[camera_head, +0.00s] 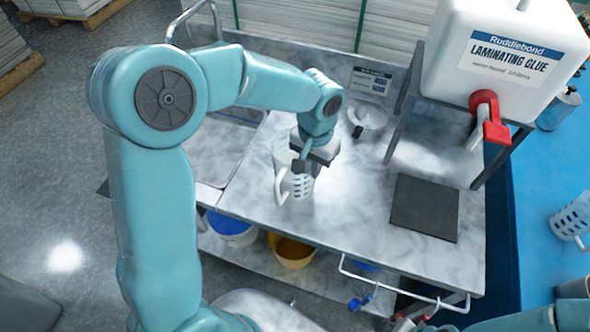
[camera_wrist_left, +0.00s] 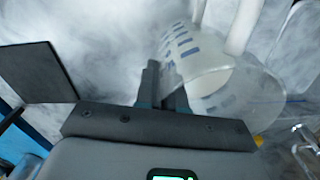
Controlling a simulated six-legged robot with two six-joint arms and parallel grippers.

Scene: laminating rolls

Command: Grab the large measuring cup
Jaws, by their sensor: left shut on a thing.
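A translucent white measuring cup with blue markings and a side handle (camera_head: 299,188) is under my left gripper (camera_head: 301,163), over the marbled worktop. In the left wrist view the cup (camera_wrist_left: 211,62) lies at a slant, with its open rim towards the camera. The left gripper's fingers (camera_wrist_left: 163,85) are close together on the cup's wall at its rim. I cannot tell whether the cup touches the worktop. A second marked cup (camera_head: 571,219) stands on the blue table at the right edge. My right gripper is not clearly visible.
A glue tank (camera_head: 505,55) with a red tap stands on a metal frame at back right. A dark square plate (camera_head: 425,206) lies on the worktop. A sink (camera_head: 228,150) is to the left. Blue and yellow buckets (camera_head: 292,252) stand below. A rail runs along the front edge.

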